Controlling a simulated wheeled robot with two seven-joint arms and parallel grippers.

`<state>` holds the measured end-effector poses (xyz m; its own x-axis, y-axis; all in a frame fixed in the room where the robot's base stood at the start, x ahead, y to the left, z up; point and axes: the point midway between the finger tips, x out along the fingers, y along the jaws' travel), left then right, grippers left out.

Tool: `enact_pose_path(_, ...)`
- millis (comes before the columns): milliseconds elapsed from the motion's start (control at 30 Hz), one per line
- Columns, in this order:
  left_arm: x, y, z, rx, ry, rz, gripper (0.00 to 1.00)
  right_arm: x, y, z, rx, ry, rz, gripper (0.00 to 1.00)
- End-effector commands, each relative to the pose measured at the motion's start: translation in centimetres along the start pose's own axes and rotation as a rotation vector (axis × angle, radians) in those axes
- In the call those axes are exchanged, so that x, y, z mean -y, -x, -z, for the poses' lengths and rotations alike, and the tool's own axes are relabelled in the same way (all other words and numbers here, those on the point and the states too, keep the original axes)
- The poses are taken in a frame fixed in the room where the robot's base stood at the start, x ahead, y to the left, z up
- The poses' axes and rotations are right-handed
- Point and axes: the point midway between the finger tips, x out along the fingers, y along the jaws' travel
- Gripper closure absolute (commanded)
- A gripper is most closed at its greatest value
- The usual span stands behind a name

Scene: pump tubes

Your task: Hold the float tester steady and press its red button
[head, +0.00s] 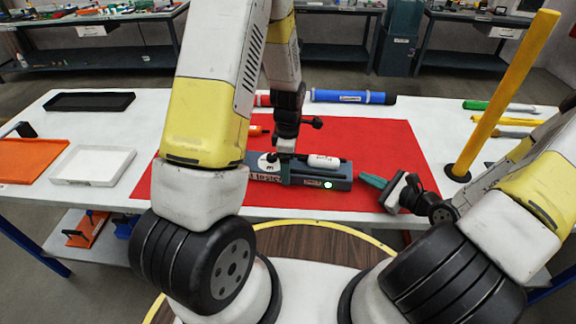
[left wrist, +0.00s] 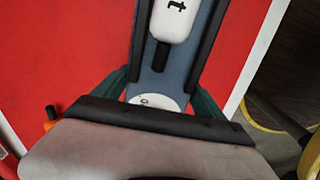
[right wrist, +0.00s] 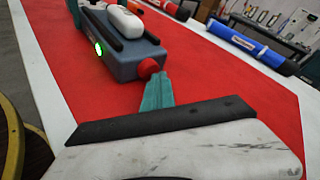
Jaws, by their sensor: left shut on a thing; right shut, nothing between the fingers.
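The float tester (head: 308,178) is a grey-blue box with a white float (head: 324,161) on top, lying on the red mat. A bright green light (right wrist: 98,48) shows on its side. Its red button (right wrist: 148,68) sticks out of the right end; I cannot make it out in the head view.
A blue tube (head: 350,97) lies at the mat's back edge. A yellow post (head: 505,90) on a black base stands to the right. A white tray (head: 92,180), an orange tray (head: 30,160) and a black tray (head: 90,102) are at the left.

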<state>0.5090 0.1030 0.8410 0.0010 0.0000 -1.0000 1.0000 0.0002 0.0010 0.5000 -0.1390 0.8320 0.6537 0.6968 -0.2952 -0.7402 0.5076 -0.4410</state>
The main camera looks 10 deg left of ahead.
Motion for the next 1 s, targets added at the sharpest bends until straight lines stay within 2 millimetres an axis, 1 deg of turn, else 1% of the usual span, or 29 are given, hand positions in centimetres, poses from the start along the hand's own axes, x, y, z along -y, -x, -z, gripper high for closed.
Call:
enact_pose_path(233, 0.0, 0.0, -0.1, 0.001, -0.001, -0.001, 0.91, 0.5, 0.7, 0.4, 0.001, 0.001, 0.0, 1.0)
enact_pose_path(567, -0.1, 0.0, -0.1, 0.001, -0.001, -0.001, 0.91, 0.6, 0.9, 0.6, 0.001, 0.002, 0.0, 1.0)
enact_pose_path(1000, -0.1, 0.1, 0.0, 0.0, 0.0, -0.002, 0.91, 2.8, 3.8, 2.8, -0.001, 0.002, 0.001, 1.0)
